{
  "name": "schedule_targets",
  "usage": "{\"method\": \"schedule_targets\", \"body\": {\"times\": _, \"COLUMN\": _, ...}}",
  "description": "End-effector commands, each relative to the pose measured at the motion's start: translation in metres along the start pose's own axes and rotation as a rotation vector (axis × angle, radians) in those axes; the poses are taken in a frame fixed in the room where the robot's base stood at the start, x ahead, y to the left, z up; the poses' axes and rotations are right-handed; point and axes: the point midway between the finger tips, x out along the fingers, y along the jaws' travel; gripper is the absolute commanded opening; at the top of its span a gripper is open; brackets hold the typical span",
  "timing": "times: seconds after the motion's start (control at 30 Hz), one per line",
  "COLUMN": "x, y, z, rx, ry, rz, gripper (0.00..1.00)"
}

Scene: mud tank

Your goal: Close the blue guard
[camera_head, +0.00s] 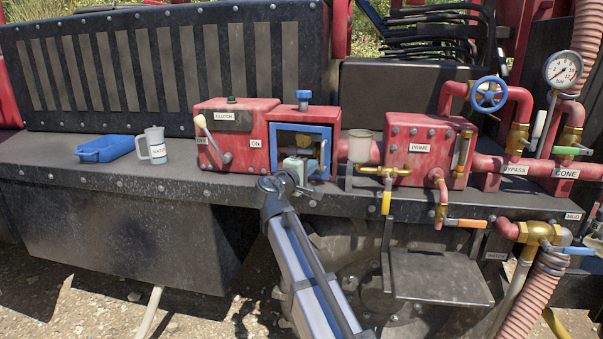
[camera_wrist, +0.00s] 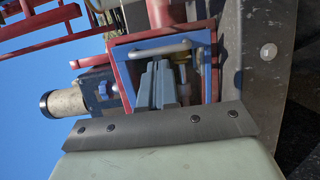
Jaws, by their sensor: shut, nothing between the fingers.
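The blue guard (camera_head: 301,127) shows as a blue rectangular frame on the front of the red box (camera_head: 278,114) at the middle of the bench. In the wrist view the guard (camera_wrist: 135,54) is turned sideways, with a pale bar (camera_wrist: 160,47) across its upper part. My gripper (camera_head: 299,165) is in front of the guard's lower part and hides some of it. In the wrist view my gripper (camera_wrist: 156,78) has its fingers together, empty, over the opening. Whether they touch the guard, and the guard's exact angle, I cannot tell.
The clutch box (camera_head: 232,132) with a pale-knobbed lever (camera_head: 201,121) adjoins on the left. A grey cup (camera_head: 359,146), brass valve and red PRIME box (camera_head: 424,148) stand close on the right. A blue tray (camera_head: 104,148) and white jug (camera_head: 153,145) sit farther left.

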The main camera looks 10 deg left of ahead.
Motion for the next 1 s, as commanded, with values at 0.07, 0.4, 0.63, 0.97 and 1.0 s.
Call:
{"method": "schedule_targets", "body": {"times": 0.07, "x": 0.015, "y": 0.000, "z": -0.001, "rx": 0.000, "ry": -0.002, "rz": -0.001, "gripper": 0.00}}
{"method": "schedule_targets", "body": {"times": 0.4, "x": 0.043, "y": 0.000, "z": 0.000, "rx": 0.000, "ry": 0.002, "rz": -0.001, "gripper": 0.00}}
{"method": "schedule_targets", "body": {"times": 0.63, "x": 0.045, "y": -0.001, "z": 0.000, "rx": 0.000, "ry": 0.002, "rz": -0.001, "gripper": 0.00}}
{"method": "schedule_targets", "body": {"times": 0.97, "x": 0.057, "y": 0.000, "z": 0.001, "rx": 0.000, "ry": 0.000, "rz": -0.001, "gripper": 0.00}}
{"method": "schedule_targets", "body": {"times": 1.0, "x": 0.063, "y": 0.000, "z": 0.001, "rx": 0.000, "ry": -0.002, "rz": -0.001, "gripper": 0.00}}
